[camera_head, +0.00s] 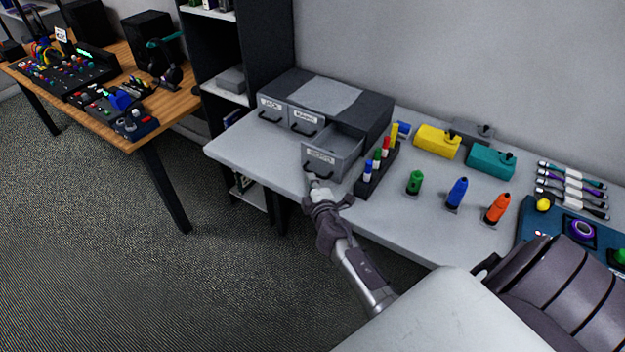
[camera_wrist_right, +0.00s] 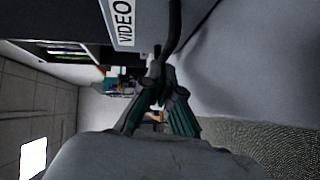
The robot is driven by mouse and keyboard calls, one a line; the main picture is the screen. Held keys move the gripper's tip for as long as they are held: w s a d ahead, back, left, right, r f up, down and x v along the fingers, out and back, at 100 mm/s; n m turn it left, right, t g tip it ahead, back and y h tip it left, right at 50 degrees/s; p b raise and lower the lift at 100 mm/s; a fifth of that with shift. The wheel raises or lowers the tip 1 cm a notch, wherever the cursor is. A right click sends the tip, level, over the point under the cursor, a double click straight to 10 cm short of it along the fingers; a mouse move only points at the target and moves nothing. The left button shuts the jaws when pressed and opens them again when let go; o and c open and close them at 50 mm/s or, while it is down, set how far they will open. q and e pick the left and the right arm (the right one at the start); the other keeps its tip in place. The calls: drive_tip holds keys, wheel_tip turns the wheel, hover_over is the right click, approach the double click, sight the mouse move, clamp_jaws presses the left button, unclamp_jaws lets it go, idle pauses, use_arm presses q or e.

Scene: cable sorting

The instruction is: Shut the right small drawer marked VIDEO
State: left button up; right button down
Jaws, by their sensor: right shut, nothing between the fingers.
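The right small drawer (camera_head: 322,157) stands pulled out of the grey drawer cabinet (camera_head: 372,112) on the white table. Its front carries a label and a dark handle. In the right wrist view the label reads VIDEO (camera_wrist_right: 124,22), and the curved dark handle (camera_wrist_right: 174,30) is close to my fingertips. My right gripper (camera_head: 315,180) is shut and empty, just in front of the drawer's front near the handle. It also shows in the right wrist view (camera_wrist_right: 160,95). I cannot tell if it touches the handle. My left gripper is not in view.
Two other labelled drawers (camera_head: 271,109) in the cabinet are shut. A dark rack with coloured markers (camera_head: 376,170) stands close to the open drawer's right side. Green (camera_head: 415,182), blue and orange bottles, yellow and teal boxes, and several cables lie farther right.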

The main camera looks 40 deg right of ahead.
sight(319, 166)
drive_tip(key=shift+w+d, duration=0.15)
drive_tip(key=shift+d, duration=0.05)
drive_tip(key=d, duration=0.1)
drive_tip(key=w+d, duration=0.1)
drive_tip(key=d, duration=0.2)
drive_tip(key=shift+w+d+f+b, duration=0.1)
drive_tip(key=shift+w+d+b, duration=0.1)
drive_tip(key=shift+w+b, duration=0.15)
drive_tip(key=shift+a, duration=0.1)
drive_tip(key=shift+a, duration=0.1)
